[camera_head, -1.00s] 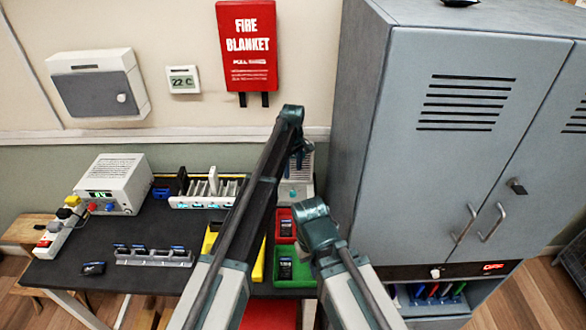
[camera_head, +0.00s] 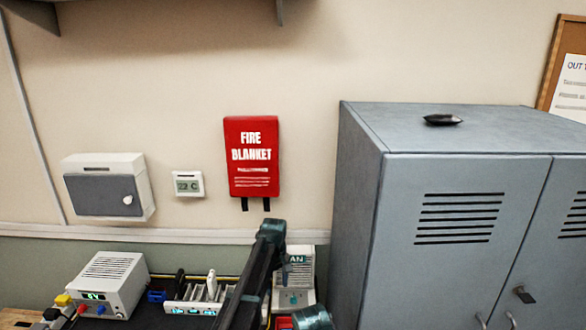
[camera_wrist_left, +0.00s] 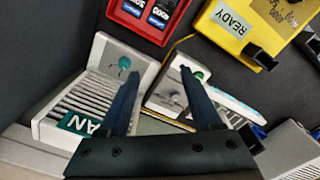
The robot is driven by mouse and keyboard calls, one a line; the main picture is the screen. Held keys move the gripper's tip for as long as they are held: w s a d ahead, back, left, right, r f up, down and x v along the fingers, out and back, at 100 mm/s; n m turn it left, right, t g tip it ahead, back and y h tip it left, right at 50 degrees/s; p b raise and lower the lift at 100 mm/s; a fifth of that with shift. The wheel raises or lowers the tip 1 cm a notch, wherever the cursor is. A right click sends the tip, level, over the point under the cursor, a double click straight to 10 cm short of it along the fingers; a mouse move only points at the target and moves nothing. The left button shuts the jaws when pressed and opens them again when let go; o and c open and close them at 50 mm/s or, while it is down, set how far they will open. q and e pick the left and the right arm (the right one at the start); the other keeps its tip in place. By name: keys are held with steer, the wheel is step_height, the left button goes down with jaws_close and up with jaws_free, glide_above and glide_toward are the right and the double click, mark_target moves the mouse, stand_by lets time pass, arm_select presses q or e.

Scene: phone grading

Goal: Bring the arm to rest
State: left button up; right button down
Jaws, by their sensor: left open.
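My left arm (camera_head: 250,272) rises from the bottom edge of the head view, folded at its teal joint. My left gripper (camera_wrist_left: 158,74) shows best in the wrist view. Its two dark fingers are apart with nothing held between them, above the bench. A white unit with grey ribs (camera_wrist_left: 88,108) and a teal label lies beside and below the left finger. A small white box with a green button (camera_wrist_left: 180,88) shows between and behind the fingers. Only a teal joint (camera_head: 312,318) of my right arm shows in the head view; its gripper is out of frame.
A grey cabinet (camera_head: 360,200) stands right of the arm. A red fire blanket case (camera_head: 251,155) hangs on the wall. A power supply (camera_head: 112,283) and a rack (camera_head: 190,305) stand at the left. The wrist view shows a red tray (camera_wrist_left: 122,14) with two phones and a yellow fixture (camera_wrist_left: 225,35).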

arm_select(q)
steer(key=s+a+m, duration=0.2)
steer(key=s+a, duration=0.2)
steer(key=s, duration=0.5)
steer(key=s+a+m, duration=0.3)
steer(key=s+a, duration=0.1)
steer(key=s, duration=0.6)
steer(key=s+a+m, duration=0.2)
steer(key=s+a, duration=0.2)
steer(key=s, duration=0.5)
steer(key=s+d+m+y, duration=0.1)
steer(key=s+d+m, duration=0.2)
steer(key=d, duration=0.8)
steer(key=shift+s+d+m, duration=0.15)
steer(key=shift+s+m, duration=0.25)
steer(key=shift+s, duration=0.45)
